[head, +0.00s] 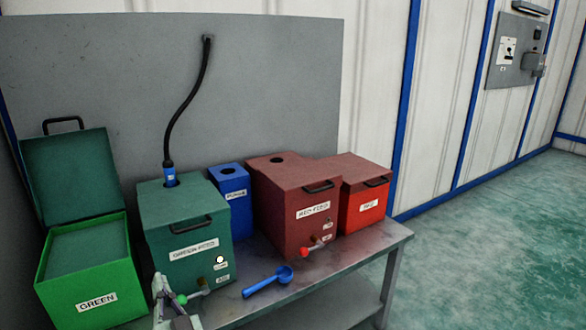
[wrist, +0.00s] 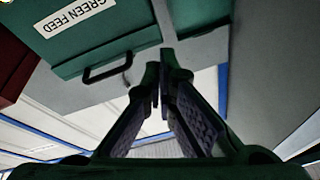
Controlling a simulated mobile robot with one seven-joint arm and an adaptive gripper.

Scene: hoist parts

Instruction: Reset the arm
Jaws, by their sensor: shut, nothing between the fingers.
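My gripper (head: 161,288) is at the lower edge of the head view, in front of the dark green GREEN FEED box (head: 160,222). It is shut and empty. In the wrist view its two fingers (wrist: 160,78) meet at the tips. The GREEN FEED box shows upside down there (wrist: 105,48), with its black handle (wrist: 107,68) just left of the fingertips. In the head view the gripper is close to the green-knobbed lever (head: 182,299) on that box. I cannot tell whether they touch.
A metal table (head: 355,247) carries the open GREEN box (head: 85,268), a small blue box (head: 232,197), the RED FEED box (head: 300,205) and a red box (head: 364,195). A blue scoop (head: 267,283) lies at the front. A black hose (head: 185,105) enters GREEN FEED. Floor at right is clear.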

